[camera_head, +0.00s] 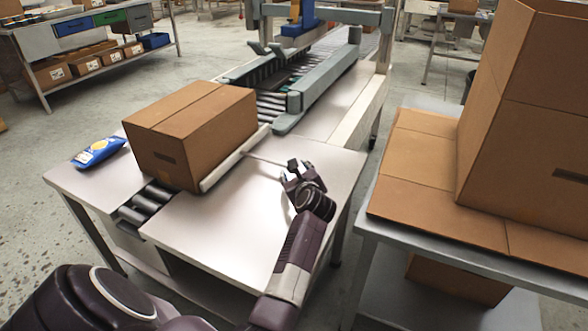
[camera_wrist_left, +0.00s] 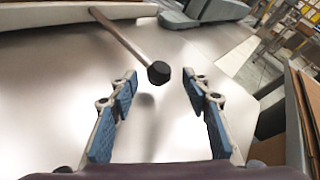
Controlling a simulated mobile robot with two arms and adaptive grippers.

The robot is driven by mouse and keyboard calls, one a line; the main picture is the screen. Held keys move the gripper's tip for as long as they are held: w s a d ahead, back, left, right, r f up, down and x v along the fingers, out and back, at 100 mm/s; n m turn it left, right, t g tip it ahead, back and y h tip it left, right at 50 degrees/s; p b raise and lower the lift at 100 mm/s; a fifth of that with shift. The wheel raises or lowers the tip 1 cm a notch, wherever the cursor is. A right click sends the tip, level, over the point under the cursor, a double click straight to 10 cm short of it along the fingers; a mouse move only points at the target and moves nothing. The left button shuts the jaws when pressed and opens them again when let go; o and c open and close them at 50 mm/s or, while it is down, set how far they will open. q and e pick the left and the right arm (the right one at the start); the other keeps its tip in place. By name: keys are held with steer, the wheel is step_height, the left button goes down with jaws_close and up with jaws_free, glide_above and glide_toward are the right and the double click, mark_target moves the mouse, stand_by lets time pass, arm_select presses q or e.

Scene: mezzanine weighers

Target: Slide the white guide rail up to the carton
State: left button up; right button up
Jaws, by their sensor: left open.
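The brown carton (camera_head: 195,135) sits on the conveyor rollers in the head view. The white guide rail (camera_head: 232,158) runs along the carton's right side, close to it; whether they touch I cannot tell. A thin rod (camera_head: 262,160) reaches from the rail to the right over the table. In the left wrist view the rod (camera_wrist_left: 122,37) ends in a black knob (camera_wrist_left: 158,72). My left gripper (camera_head: 289,172) is open at the rod's end. In the wrist view its fingertips (camera_wrist_left: 160,80) stand either side of the knob, with gaps on both sides. My right gripper is not in view.
A blue packet (camera_head: 98,151) lies left of the carton. Bare tabletop (camera_head: 225,225) surrounds my left gripper. Grey conveyor side guides (camera_head: 320,85) stand behind. A bench at the right holds large cardboard (camera_head: 415,150).

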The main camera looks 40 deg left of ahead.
arm_select(q)
steer(key=shift+v, duration=2.2)
steer(key=shift+r, duration=0.1)
